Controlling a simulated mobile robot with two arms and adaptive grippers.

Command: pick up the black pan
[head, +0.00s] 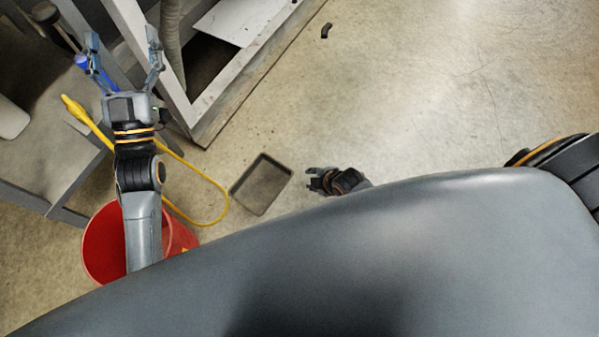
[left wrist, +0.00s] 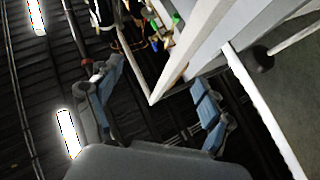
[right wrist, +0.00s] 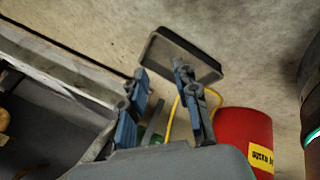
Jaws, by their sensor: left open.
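The black pan (head: 262,184) is a shallow rectangular tray lying on the concrete floor, left of my right gripper in the head view. In the right wrist view the pan (right wrist: 178,58) shows beyond the fingertips. My right gripper (head: 309,180) is low, apart from the pan, with its fingers spread and empty; they also show in the right wrist view (right wrist: 160,72). My left gripper (head: 123,38) is open and empty at the upper left, by the metal frame. Its spread fingers show in the left wrist view (left wrist: 158,75).
A red bucket (head: 104,249) stands on the floor at the lower left, with a yellow cable (head: 226,203) looping between it and the pan. A grey metal frame (head: 202,122) stands behind the pan. The floor to the right is mostly clear.

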